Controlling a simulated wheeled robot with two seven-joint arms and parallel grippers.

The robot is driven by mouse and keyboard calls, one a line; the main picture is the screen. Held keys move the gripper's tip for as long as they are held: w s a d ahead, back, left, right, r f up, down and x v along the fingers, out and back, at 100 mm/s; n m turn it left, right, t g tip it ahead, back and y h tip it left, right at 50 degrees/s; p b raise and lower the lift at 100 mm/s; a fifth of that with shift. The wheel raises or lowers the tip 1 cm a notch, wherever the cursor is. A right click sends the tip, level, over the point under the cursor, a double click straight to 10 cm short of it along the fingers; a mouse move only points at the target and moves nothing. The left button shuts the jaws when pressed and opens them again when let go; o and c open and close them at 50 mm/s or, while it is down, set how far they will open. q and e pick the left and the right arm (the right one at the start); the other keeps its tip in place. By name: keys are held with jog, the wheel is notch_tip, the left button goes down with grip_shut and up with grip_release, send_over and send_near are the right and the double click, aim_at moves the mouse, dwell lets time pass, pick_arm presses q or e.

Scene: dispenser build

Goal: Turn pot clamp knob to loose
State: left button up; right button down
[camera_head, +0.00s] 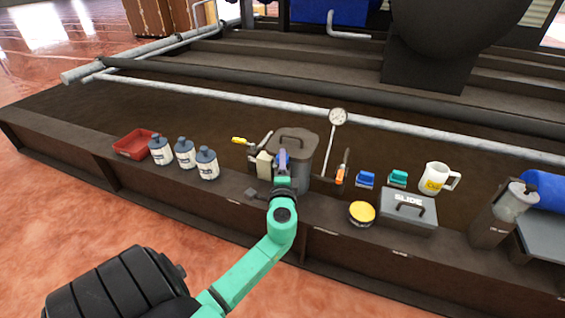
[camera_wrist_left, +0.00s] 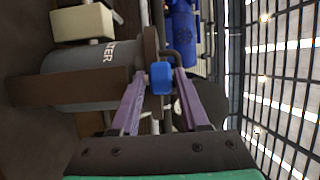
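The grey lidded pot (camera_head: 306,160) stands on the dark ledge in the middle of the head view. In the left wrist view the pot (camera_wrist_left: 85,62) lies sideways, with part of its lettering showing. A small blue knob (camera_wrist_left: 162,78) sits at its rim side, by a dark bracket. In the left wrist view the left gripper (camera_wrist_left: 161,80) is open, with one purple finger on each side of the knob and narrow gaps showing. My right gripper is in neither view.
A cream block (camera_head: 264,164) stands close left of the gripper. A dial gauge (camera_head: 338,117), yellow tin (camera_head: 362,213), grey box (camera_head: 408,218) and mug (camera_head: 436,178) are right.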

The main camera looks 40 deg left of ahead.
pick_arm(q)
jog(key=p+v, duration=0.1)
jog(key=v, duration=1.3)
jog(key=shift+s+d, duration=0.2)
